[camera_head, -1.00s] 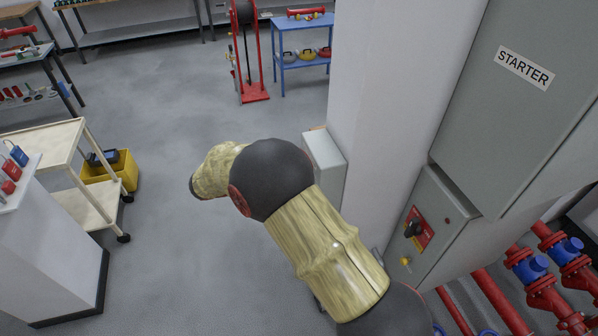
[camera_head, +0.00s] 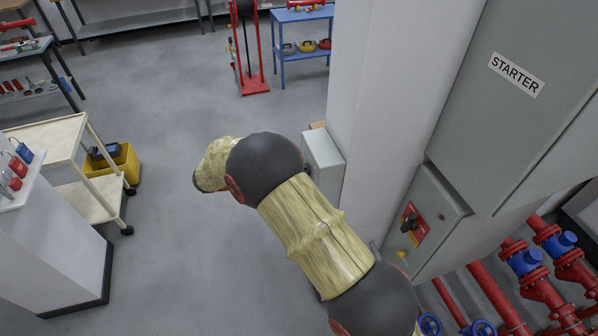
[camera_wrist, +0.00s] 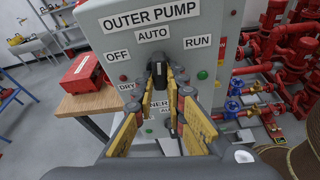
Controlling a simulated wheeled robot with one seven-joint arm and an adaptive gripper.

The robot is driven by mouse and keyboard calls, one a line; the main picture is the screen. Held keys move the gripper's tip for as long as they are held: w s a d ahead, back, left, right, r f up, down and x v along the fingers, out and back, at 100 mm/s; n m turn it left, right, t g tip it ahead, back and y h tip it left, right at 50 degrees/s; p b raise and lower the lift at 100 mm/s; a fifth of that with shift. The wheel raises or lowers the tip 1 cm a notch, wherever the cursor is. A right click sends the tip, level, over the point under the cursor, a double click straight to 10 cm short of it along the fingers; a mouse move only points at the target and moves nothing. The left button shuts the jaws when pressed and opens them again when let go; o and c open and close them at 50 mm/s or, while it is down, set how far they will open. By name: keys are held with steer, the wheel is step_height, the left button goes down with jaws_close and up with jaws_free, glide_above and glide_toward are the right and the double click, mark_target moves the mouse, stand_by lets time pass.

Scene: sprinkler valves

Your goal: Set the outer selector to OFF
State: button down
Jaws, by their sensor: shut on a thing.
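The outer selector (camera_wrist: 160,76) is a black knob on a grey panel (camera_wrist: 205,20) labelled OUTER PUMP in the wrist view. OFF is at its left, AUTO above it and RUN at its right. The knob stands about upright, toward AUTO. My gripper (camera_wrist: 162,84), with yellow-sided fingers, is shut on the knob, one finger at each side. In the head view my arm hides the gripper, and the knob's face is not seen.
A second, lower black selector (camera_wrist: 172,131) shows between my fingers, its label partly hidden. A red box (camera_wrist: 84,72) sits on a wooden table at left. Red pipes (camera_wrist: 285,60) with blue valves stand at right. A white column (camera_head: 375,100) stands beside my arm in the head view.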

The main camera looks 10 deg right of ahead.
steer(key=shift+n+g+p, duration=0.4)
steer(key=shift+n+p, duration=0.2)
steer(key=shift+p, duration=0.9)
steer(key=shift+f+n+g+p, duration=0.1)
steer(key=shift+n+g+p, duration=0.3)
steer(key=shift+n+p, duration=0.45)
steer(key=shift+p, duration=0.45)
steer(key=shift+n+g+h+p, duration=0.3)
steer(key=shift+n+g+p, duration=0.3)
steer(key=shift+n+p, duration=0.6)
steer(key=shift+n+g+h+p, duration=0.3)
steer(key=shift+n+g+p, duration=0.2)
steer(key=shift+n+p, duration=0.6)
steer(key=c, duration=1.7)
jaws_free()
steer(key=shift+c, duration=0.2)
